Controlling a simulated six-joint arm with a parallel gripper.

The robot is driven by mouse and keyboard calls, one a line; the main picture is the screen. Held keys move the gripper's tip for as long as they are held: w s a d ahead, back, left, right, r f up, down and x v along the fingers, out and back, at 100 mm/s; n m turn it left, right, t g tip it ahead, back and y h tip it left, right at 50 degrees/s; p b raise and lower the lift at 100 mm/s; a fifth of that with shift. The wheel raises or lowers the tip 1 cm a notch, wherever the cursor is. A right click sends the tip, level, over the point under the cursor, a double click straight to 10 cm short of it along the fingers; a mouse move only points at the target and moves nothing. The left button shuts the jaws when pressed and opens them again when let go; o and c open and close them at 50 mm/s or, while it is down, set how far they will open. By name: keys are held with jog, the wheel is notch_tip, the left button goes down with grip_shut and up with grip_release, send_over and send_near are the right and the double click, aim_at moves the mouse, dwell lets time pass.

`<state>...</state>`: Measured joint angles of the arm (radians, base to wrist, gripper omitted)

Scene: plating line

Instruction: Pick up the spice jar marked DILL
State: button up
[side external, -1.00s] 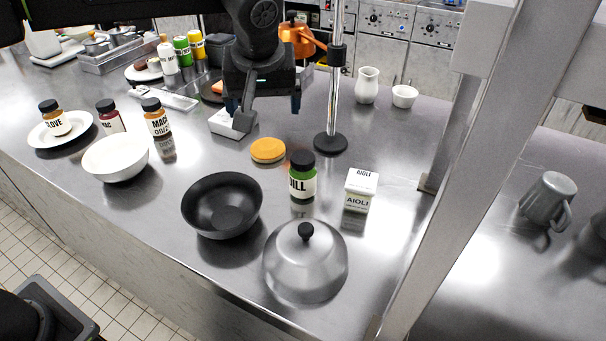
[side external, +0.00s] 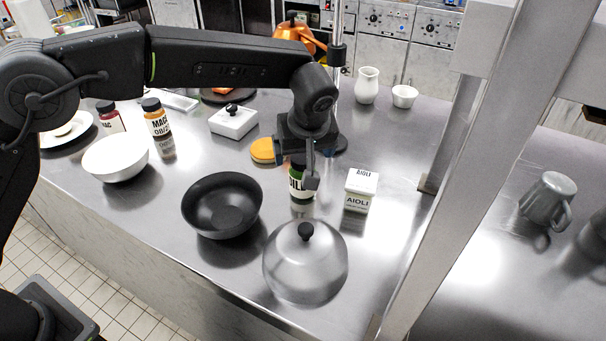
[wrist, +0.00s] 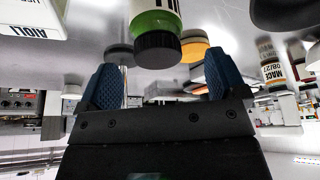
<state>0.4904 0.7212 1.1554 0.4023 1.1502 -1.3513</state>
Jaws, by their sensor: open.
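The DILL jar (side external: 298,195), green with a white label and dark lid, stands upright on the steel counter. My gripper (side external: 311,168) is over it in the side view, and a finger covers part of its lid and label. In the wrist view the jar (wrist: 155,22) appears upside down, its black lid (wrist: 158,50) lying between the two blue fingers of my open gripper (wrist: 162,66). Gaps show on both sides of the lid. I cannot tell how far down the fingers reach.
An AIOLI box (side external: 360,191) stands close right of the jar. A metal dome lid (side external: 305,268) is in front and a black bowl (side external: 222,207) is front left. An orange-yellow disc (side external: 263,151) lies behind left. A metal pole (side external: 334,90) rises behind.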

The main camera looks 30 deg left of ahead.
aim_at(303, 157)
jog(key=x, duration=0.5)
jog(key=shift+d+f, duration=0.1)
jog(key=shift+c, duration=0.2)
jog(key=c, duration=1.1)
jog(key=shift+r, duration=0.2)
